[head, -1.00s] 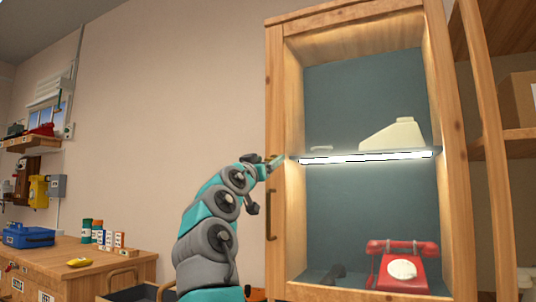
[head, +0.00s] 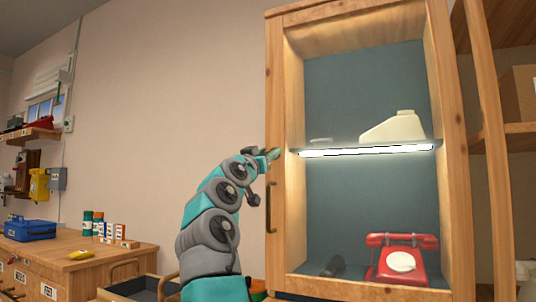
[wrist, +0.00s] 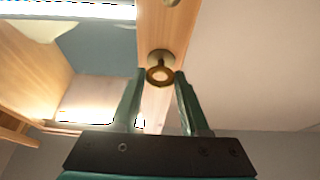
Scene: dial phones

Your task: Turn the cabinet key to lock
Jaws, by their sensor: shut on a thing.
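The cabinet (head: 279,110) is a tall wooden frame with a glazed front. My gripper (head: 273,153) is at its left front stile, above the dark pull handle (head: 271,208). In the wrist view the cabinet key (wrist: 160,73) shows as a round brass-coloured bow on a round plate in the wooden stile. My gripper's two teal fingers (wrist: 161,78) stand on either side of the bow and are shut on it. In the head view the key is too small and covered by my gripper to make out.
Inside the cabinet, a red dial phone (head: 402,262) stands below and a cream phone housing (head: 395,128) sits on the lit shelf (head: 366,150). A workbench (head: 60,265) with a blue toolbox (head: 30,229) is at left. The wall left of the cabinet is clear.

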